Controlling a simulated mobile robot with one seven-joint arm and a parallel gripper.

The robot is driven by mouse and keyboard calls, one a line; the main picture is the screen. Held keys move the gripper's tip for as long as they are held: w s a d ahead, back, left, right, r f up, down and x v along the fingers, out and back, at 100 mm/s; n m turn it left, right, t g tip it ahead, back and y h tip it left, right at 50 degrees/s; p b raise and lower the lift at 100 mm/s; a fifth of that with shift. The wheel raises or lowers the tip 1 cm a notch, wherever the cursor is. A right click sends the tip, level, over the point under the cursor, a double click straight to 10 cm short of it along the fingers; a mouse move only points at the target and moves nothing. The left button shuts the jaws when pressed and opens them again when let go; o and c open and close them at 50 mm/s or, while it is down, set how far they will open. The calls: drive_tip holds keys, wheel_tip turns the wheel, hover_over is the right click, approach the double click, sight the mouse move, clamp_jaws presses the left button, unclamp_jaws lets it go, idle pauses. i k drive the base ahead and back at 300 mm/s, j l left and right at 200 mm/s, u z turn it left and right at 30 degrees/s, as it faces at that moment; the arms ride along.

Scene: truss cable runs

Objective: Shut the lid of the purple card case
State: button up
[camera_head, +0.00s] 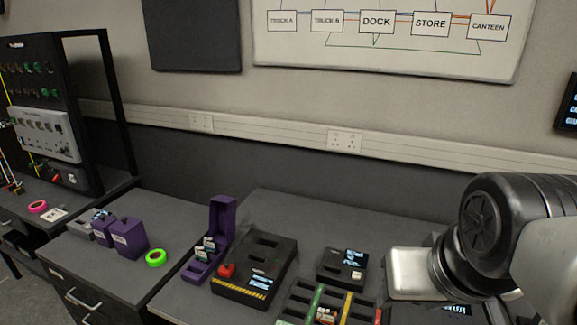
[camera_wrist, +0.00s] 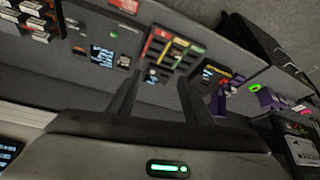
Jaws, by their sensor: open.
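The purple card case (camera_head: 222,216) stands open on the grey bench in the head view. Its lid is upright at the back and its base (camera_head: 190,272) lies toward the front with small cards in it. In the wrist view the purple case (camera_wrist: 217,104) shows small, right of the fingers. My gripper (camera_wrist: 158,77) is open and empty, apart from the case. In the head view my arm is at the far right, well away from the case; the fingers cannot be made out there.
A black box with a red button (camera_head: 262,262) stands just right of the case. A smaller black device (camera_head: 342,266) and a coloured-strip tray (camera_head: 318,304) lie further right. A green tape ring (camera_head: 156,258) and purple boxes (camera_head: 129,238) are on the left.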

sight(222, 208)
drive_tip(key=i+j, duration=0.1)
drive_tip(key=j, duration=0.55)
drive_tip(key=i+j+z, duration=0.1)
drive_tip(key=j, duration=0.5)
drive_tip(key=i+j, duration=0.1)
drive_tip(key=j, duration=0.55)
drive_tip(key=i+j, duration=0.1)
drive_tip(key=j, duration=0.55)
drive_tip(key=z, duration=0.05)
